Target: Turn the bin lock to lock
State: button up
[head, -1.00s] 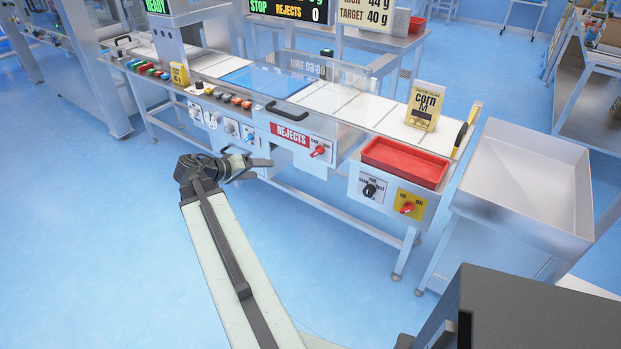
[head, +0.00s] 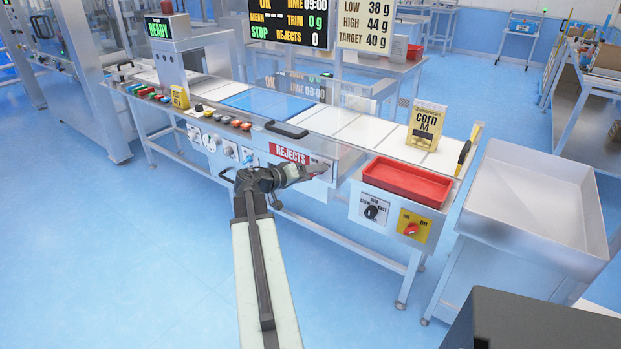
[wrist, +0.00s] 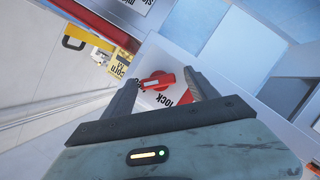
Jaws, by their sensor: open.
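The bin lock is a red rotary knob (wrist: 157,82) on a white plate marked "lock" (wrist: 185,97), seen in the wrist view. The knob's handle lies nearly level across that picture. My gripper (wrist: 165,72) is open, with one dark finger on each side of the knob. I cannot tell whether either finger touches it. In the head view my gripper (head: 318,171) is at the front panel, just right of the red "REJECTS" label (head: 289,153), and hides the knob and most of its plate.
Right of my gripper are a red tray (head: 407,182), a black knob (head: 371,212) and a red switch on a yellow plate (head: 411,229). A corn pouch (head: 426,126) stands on the bench top. A black handle (head: 286,130) is above the label. The floor in front is clear.

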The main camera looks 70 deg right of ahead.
jog(key=c, duration=1.4)
jog(key=shift+o, duration=0.2)
jog(key=shift+a+f, duration=0.1)
jog(key=shift+a, duration=0.25)
jog(key=n+g+b, duration=0.1)
jog(key=n+b, duration=0.1)
jog(key=n+g+h+b, duration=0.1)
jog(key=n+b, duration=0.1)
jog(key=n+g+b, duration=0.1)
jog(key=n+b, duration=0.2)
jog(key=shift+w+d+f+h, duration=0.2)
jog(key=shift+d+f+h, duration=0.1)
jog(key=shift+d, duration=0.1)
jog(key=n+b, duration=0.2)
jog(key=n+g+h+b, duration=0.1)
jog(key=n, duration=0.1)
jog(key=shift+n+h+b, duration=0.3)
jog(key=shift+b, duration=0.05)
jog(key=n+h+b, duration=0.1)
jog(key=n, duration=0.1)
jog(key=n+h+b, duration=0.1)
jog(key=n, duration=0.2)
jog(key=shift+r+t+b, duration=0.1)
jog(key=shift+t+b, duration=0.2)
jog(key=shift+b, duration=0.1)
jog(key=shift+n+h, duration=0.3)
jog(key=shift+n, duration=0.2)
